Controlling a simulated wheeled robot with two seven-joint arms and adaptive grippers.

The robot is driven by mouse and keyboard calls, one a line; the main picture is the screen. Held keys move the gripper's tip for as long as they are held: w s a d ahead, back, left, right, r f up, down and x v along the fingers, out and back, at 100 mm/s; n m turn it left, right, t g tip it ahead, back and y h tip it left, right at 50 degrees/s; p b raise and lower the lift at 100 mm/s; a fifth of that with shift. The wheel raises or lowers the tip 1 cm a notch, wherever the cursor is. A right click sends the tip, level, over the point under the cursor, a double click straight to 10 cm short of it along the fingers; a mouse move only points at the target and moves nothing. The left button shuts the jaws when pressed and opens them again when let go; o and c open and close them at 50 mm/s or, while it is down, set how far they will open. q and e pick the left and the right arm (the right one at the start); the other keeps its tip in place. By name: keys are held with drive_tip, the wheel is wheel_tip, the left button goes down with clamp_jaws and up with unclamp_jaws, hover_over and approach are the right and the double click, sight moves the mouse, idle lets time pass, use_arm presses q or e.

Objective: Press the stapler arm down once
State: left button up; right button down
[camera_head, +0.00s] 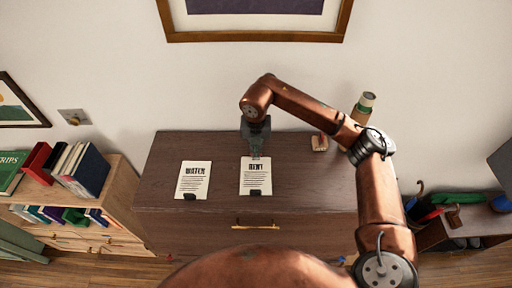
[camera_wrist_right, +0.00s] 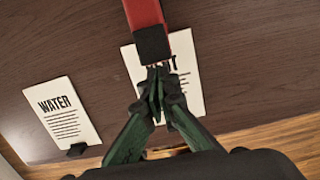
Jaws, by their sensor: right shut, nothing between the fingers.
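The stapler shows in the right wrist view as a long red arm (camera_wrist_right: 144,12) with a black end (camera_wrist_right: 152,44). It reaches over the top edge of the RENT paper (camera_wrist_right: 187,68). My right gripper (camera_wrist_right: 158,76) is shut and empty, its fingertips just beside the black end; I cannot tell whether they touch it. In the head view my right gripper (camera_head: 256,153) points down over the top of the RENT paper (camera_head: 256,181), and it and the arm hide the stapler. My left gripper is not in view.
A WATER paper (camera_head: 193,180) lies to the left on the dark wooden cabinet top (camera_head: 300,190). A bookshelf (camera_head: 122,195) is on the left.

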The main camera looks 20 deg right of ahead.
wheel_tip(320, 180, up, 10)
drive_tip(key=shift+s+a+r, duration=0.2)
drive_tip(key=shift+s, duration=0.25)
idle(0.7)
